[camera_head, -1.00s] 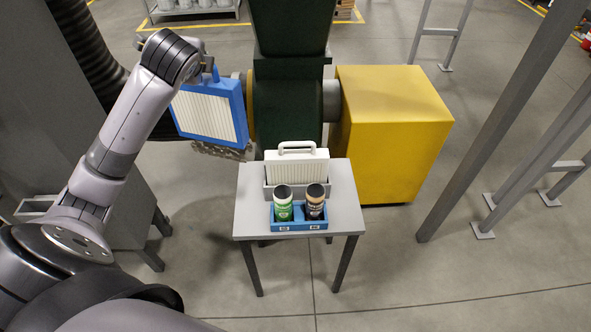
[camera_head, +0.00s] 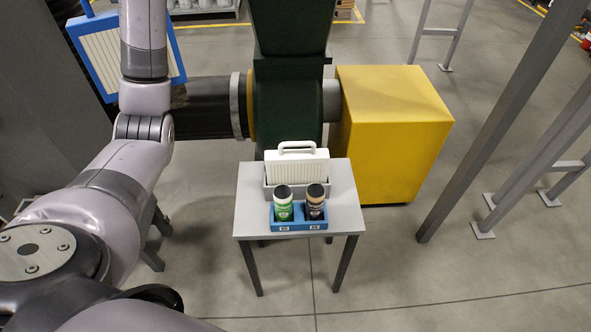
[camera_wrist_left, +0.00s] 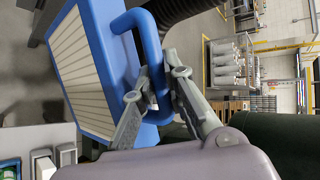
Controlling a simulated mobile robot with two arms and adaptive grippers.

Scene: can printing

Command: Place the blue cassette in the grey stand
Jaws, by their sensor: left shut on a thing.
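The blue cassette (camera_head: 108,50), a blue frame with a pale pleated panel, is in the air at the upper left of the head view, partly hidden behind my left arm. In the left wrist view the cassette (camera_wrist_left: 88,65) is tilted, and my left gripper (camera_wrist_left: 152,88) is shut on its blue handle. The grey stand (camera_head: 268,191) is on the small grey table, well to the right of the blue cassette. A white cassette (camera_head: 297,166) with a handle sits upright in the stand. My right gripper is not in view.
A blue holder (camera_head: 300,226) with a green can and a dark can stands at the front of the table (camera_head: 345,215). Behind it are a dark green machine column (camera_head: 290,105) and a yellow box (camera_head: 392,130). A dark pipe (camera_head: 205,108) runs left from the column.

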